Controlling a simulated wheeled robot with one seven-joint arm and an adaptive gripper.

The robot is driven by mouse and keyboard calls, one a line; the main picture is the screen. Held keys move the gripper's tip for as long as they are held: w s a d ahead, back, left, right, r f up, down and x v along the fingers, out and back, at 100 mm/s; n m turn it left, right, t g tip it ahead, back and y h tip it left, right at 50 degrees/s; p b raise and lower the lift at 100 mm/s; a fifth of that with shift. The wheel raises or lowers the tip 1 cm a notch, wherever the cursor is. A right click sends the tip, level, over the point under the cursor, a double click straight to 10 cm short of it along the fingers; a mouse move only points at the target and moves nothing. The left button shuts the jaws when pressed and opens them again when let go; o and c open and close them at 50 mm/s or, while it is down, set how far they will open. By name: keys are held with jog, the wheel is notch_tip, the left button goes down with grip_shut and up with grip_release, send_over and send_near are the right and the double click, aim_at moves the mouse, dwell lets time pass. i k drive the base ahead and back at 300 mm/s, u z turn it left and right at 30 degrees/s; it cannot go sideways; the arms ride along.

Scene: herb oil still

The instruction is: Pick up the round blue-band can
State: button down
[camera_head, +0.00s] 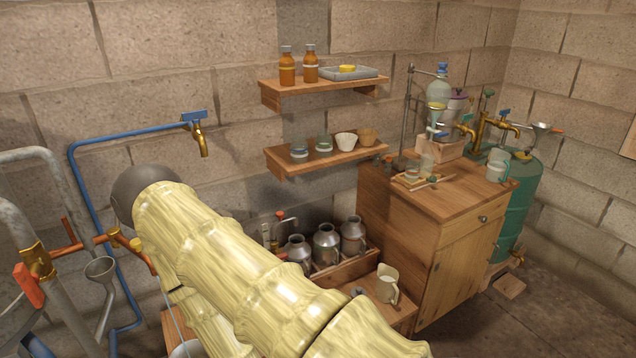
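Three grey metal cans stand in a row in a low wooden crate on the floor side of the room: a left can (298,252), a middle can (326,245) and a right can (352,236). No blue band can be made out on any of them, so I cannot tell which is the round blue-band can. My pale yellow arm crosses the lower middle of the view and hides what lies in front of and left of the cans. My gripper does not show.
A wooden cabinet (463,265) with glassware stands right of the cans. A pale jug (387,284) stands in front of them. Two wall shelves, the upper (300,88) and the lower (330,161), hang above. A blue pipe (72,180) and a funnel (100,268) are at left.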

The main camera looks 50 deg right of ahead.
aim_at(298, 252)
jog(key=z, duration=1.55)
